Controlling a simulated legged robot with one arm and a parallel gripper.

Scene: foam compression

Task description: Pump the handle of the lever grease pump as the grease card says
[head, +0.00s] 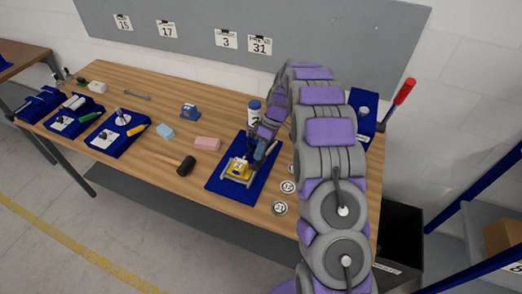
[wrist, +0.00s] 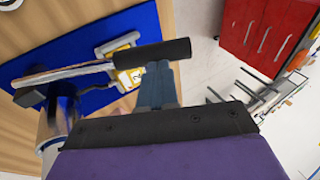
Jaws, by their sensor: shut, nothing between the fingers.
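A yellow device with a grey frame, which looks like the lever grease pump (head: 238,169), stands on a blue mat (head: 221,190). In the wrist view its silver lever (wrist: 62,75) ends in a black handle (wrist: 150,53). My gripper (wrist: 158,68) is shut and empty, its blue-grey fingertips right beside the black handle. I cannot tell whether they touch it. In the head view my arm comes down from the right and partly hides the pump. Cards numbered 15, 17, 3 (head: 226,39) and 31 hang on the grey board; I cannot tell which is the grease card.
A red-handled lever (head: 404,91) rises from a blue base at the bench's right. A white bottle with a blue lid (head: 254,112) stands behind the mat. Round numbered discs (head: 280,208) lie right.

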